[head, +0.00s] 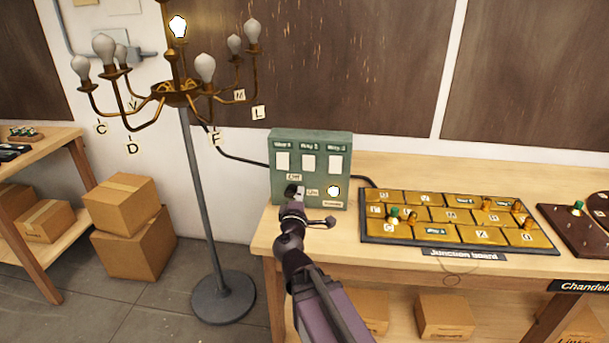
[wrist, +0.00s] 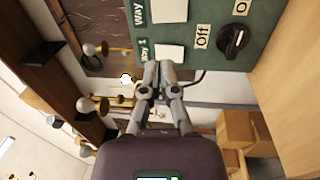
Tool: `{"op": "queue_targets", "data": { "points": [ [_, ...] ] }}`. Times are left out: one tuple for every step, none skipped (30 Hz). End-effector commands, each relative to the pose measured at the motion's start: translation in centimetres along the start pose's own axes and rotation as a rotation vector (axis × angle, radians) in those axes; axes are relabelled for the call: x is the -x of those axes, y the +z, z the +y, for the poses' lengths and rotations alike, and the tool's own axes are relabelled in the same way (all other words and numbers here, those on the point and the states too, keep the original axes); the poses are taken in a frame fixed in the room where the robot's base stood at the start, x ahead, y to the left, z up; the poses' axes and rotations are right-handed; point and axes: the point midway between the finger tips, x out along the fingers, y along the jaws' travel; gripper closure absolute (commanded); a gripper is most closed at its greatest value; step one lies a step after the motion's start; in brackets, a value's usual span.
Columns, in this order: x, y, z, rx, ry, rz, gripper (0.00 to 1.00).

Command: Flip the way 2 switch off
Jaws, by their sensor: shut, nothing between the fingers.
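The green switch box (head: 340,150) stands at the left of the workbench. It has three labelled columns, each with a white plate. The way 2 plate (head: 308,162) is in the middle, and its tilt is too small to tell. In the wrist view, turned sideways, the likely way 2 plate (wrist: 168,11) shows at the top and the way 1 plate (wrist: 168,58) below it. My gripper (head: 294,191) is shut and empty, in front of the box's lower left. In the wrist view its fingertips (wrist: 160,67) are together; contact cannot be told.
A round lamp (head: 333,190) glows lower right. One bulb (head: 178,27) of the chandelier (head: 178,92) is lit. The junction board (head: 375,235) lies right.

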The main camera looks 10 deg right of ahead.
Motion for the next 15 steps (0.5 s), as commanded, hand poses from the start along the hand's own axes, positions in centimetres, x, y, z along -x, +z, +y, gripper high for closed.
{"op": "queue_targets", "data": {
  "points": [
    [-0.2,0.0,0.0,0.0,0.0,0.0,1.0],
    [-0.4,0.0,0.0,0.0,0.0,0.0,1.0],
    [-0.6,0.0,0.0,0.0,0.0,0.0,1.0],
    [-0.8,-0.1,0.0,0.0,0.0,0.0,1.0],
    [-1.1,-0.1,0.0,0.0,0.0,0.0,1.0],
    [-1.4,-0.1,0.0,0.0,0.0,-0.001,1.0],
    [-1.7,-0.1,0.0,0.0,0.0,-0.001,1.0],
    [-2.1,-0.1,0.0,0.0,0.0,-0.001,1.0],
    [-2.5,-0.1,0.0,0.0,0.0,-0.002,1.0],
    [-2.9,-0.1,0.1,0.0,0.0,-0.002,1.0],
    [-3.3,-0.1,0.1,0.0,0.0,-0.002,1.0],
    [-3.9,-0.1,0.1,-0.001,0.0,-0.002,1.0],
    [-4.4,-0.1,0.1,-0.001,0.0,-0.002,1.0],
    [-4.8,-0.1,0.1,-0.001,0.0,-0.001,1.0],
    [-5.5,-0.1,0.1,0.0,0.0,-0.001,1.0]
  ]
}}
